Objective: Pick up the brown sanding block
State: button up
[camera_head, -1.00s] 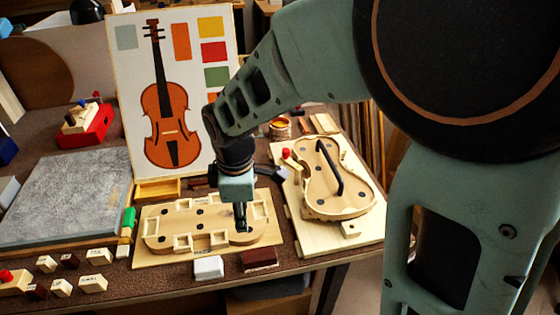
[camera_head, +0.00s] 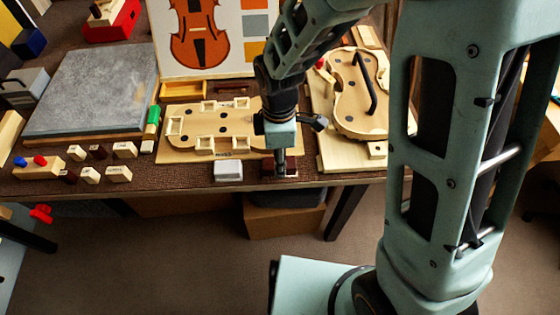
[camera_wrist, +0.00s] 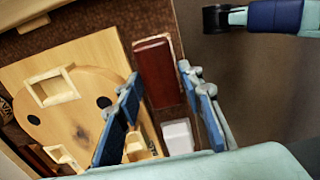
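The brown sanding block (camera_head: 268,164) lies near the front edge of the bench in the head view, partly hidden behind my gripper (camera_head: 281,172). In the wrist view the brown sanding block (camera_wrist: 154,72) shows as a dark reddish-brown bar with a paler side edge. My gripper (camera_wrist: 160,80) is open there, its two blue fingers spread apart. The block appears between and beyond the fingertips, and nothing is held. I cannot tell exactly how high the fingertips are above it.
A white block (camera_head: 228,171) lies just left of the brown one. Behind them is a violin-shaped wooden form (camera_head: 190,124) on a board. A violin body on a second board (camera_head: 325,150) lies to the right. Several small wooden blocks (camera_head: 119,174) stand at the left front.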

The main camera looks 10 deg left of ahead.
jog(key=shift+f, duration=0.85)
jog(key=shift+c, duration=0.5)
jog(key=c, duration=0.7)
jog(key=shift+c, duration=0.2)
